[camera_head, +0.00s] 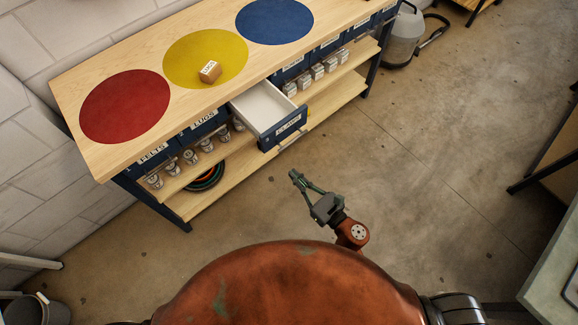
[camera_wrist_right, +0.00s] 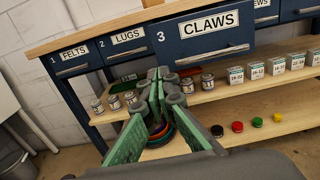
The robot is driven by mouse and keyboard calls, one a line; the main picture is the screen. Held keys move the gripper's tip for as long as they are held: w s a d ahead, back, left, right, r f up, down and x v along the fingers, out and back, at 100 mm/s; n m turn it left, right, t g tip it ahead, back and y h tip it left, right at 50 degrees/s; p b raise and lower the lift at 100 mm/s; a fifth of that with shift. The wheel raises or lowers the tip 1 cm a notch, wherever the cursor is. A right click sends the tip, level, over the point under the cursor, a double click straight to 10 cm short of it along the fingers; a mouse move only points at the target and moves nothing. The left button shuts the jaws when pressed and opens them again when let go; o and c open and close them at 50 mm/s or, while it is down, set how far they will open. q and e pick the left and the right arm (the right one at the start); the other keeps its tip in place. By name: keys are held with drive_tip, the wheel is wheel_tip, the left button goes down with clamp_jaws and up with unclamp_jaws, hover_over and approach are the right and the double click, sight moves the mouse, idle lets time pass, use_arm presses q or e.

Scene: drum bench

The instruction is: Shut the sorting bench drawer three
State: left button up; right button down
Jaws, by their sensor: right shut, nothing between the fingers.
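The sorting bench (camera_head: 130,58) has a row of blue drawers under its wooden top. Drawer three (camera_head: 283,130) is pulled out, and its pale inside looks empty in the head view. In the right wrist view its blue front (camera_wrist_right: 205,38) reads "3 CLAWS" and has a metal bar handle. My right gripper (camera_head: 293,175) is shut and empty, in front of the drawer and apart from it in the head view. In the right wrist view its fingertips (camera_wrist_right: 158,75) show below the drawer front. My left gripper is not in view.
Drawers one (camera_wrist_right: 73,62) and two (camera_wrist_right: 127,43) look shut. Jars and small boxes (camera_wrist_right: 237,75) stand on the shelf below. A small block (camera_head: 210,71) sits on the yellow circle. A grey canister (camera_head: 404,38) stands beyond the bench. The floor in front is clear.

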approach(266, 145)
drive_tip(key=x, duration=0.5)
drive_tip(key=shift+w+a, duration=0.15)
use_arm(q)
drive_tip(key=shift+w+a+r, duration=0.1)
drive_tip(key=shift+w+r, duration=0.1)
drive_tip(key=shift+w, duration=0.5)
use_arm(e)
drive_tip(key=shift+w+a+f, duration=0.1)
drive_tip(key=shift+w+a, duration=0.3)
drive_tip(key=shift+w, duration=0.2)
